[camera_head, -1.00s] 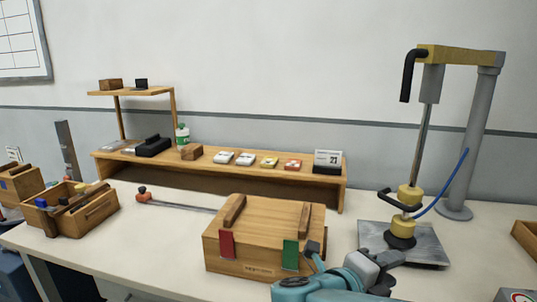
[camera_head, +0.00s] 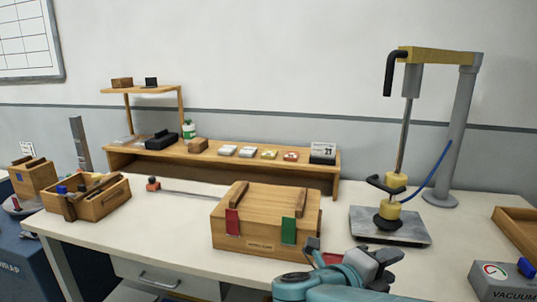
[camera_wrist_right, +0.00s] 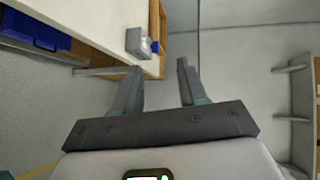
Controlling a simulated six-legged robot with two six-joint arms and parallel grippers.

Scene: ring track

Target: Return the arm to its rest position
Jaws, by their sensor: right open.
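My right arm comes in at the bottom of the head view, teal and grey. Its grey gripper (camera_head: 375,262) is at the table's front edge, right of the wooden box, and looks empty. In the right wrist view the two fingers of this gripper (camera_wrist_right: 160,72) stand apart with nothing between them. My left gripper is in neither view. The wooden box (camera_head: 262,206) with a red and a green tab stands closed on the white table (camera_head: 160,238). No contact between gripper and box can be made out.
A lifter stand with a grey post (camera_head: 458,130) and yellow-black suction tool (camera_head: 388,212) is at the right. A grey vacuum unit (camera_head: 503,284) and wooden tray (camera_head: 516,222) are at the right edge. An open tool crate (camera_head: 104,204) is at the left. A wooden shelf (camera_head: 225,166) runs behind.

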